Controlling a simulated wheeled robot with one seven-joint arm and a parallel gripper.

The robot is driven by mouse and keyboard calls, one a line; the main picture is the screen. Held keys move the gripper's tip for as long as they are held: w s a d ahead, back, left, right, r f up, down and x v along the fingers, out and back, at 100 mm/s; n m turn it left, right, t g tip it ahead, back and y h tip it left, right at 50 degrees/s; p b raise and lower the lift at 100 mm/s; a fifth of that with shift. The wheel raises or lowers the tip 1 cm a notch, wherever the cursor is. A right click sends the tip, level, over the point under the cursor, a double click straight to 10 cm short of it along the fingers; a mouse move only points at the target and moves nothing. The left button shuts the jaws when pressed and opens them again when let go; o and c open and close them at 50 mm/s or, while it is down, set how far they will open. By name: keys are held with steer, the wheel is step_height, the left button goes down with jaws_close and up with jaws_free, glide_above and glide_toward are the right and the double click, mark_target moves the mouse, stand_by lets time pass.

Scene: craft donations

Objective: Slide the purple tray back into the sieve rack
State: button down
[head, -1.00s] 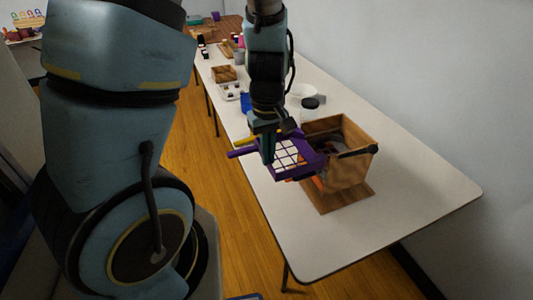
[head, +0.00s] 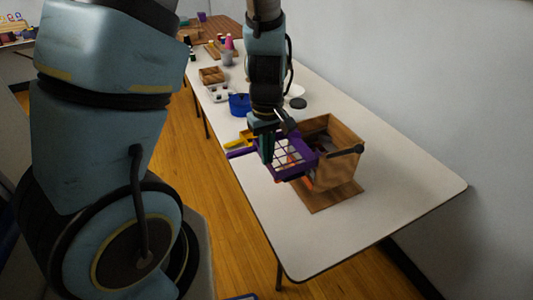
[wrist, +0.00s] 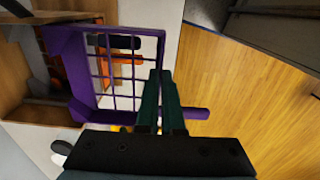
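The purple tray (head: 303,170) has a grid floor and a handle sticking out on the left in the head view. My gripper (head: 266,158) is shut on the tray's handle side and holds it above the table. In the wrist view the fingers (wrist: 160,100) are close together over the handle (wrist: 195,114). The wooden sieve rack (head: 340,168) stands right of the tray, on a wooden base. The tray's far edge (wrist: 66,75) is close to the rack's open side (wrist: 20,65); whether it is inside cannot be told.
An orange piece (wrist: 125,58) shows through the grid, below the tray. A yellow piece (head: 246,136) lies behind my gripper. A blue pot (head: 239,104), a white tray (head: 220,98) and a wooden box (head: 212,75) stand farther back. The table's front right is clear.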

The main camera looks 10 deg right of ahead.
mark_target(307, 153)
steer(key=shift+d, duration=0.1)
steer(key=shift+w+d+p, duration=0.15)
steer(key=shift+d+p, duration=0.25)
steer(key=shift+d, duration=0.4)
steer(key=shift+w+d+p, duration=0.15)
steer(key=shift+d+p, duration=0.2)
steer(key=shift+d, duration=0.45)
steer(key=shift+d, duration=0.15)
steer(key=shift+w+d+p, duration=0.15)
steer(key=shift+d+p, duration=0.3)
steer(key=shift+d, duration=0.35)
steer(key=shift+w+d+p, duration=0.15)
steer(key=shift+d+p, duration=0.25)
steer(key=shift+d, duration=0.35)
steer(key=shift+w+d+p, duration=0.2)
steer(key=shift+d+p, duration=0.3)
steer(key=shift+d, duration=0.55)
steer(key=shift+w+d+p, duration=0.15)
steer(key=shift+d+p, duration=0.3)
steer(key=shift+d, duration=0.9)
